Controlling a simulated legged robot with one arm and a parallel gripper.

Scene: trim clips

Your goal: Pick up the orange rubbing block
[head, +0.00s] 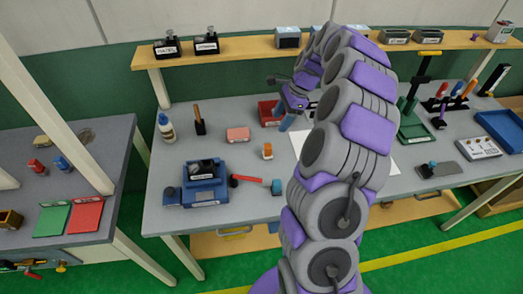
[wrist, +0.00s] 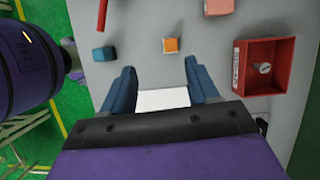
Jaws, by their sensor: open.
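The orange rubbing block (head: 267,151) is a small block on the grey bench, left of the white sheet in the head view. In the wrist view the orange block (wrist: 171,45) lies beyond my fingertips, roughly in line with the space between them, and apart from both fingers. My gripper (wrist: 161,72) has two blue fingers spread wide with nothing between them. In the head view my gripper (head: 285,122) hangs over the bench near the red tray, behind the orange block; my arm partly hides this area.
A red tray (wrist: 272,65), a teal block (wrist: 103,53) and a pink block (wrist: 218,6) lie around the orange block. A red-handled tool (head: 248,178) and a blue boxed device (head: 205,185) stand to the left. A white sheet (wrist: 162,98) lies under my gripper. A wooden shelf (head: 235,46) runs behind.

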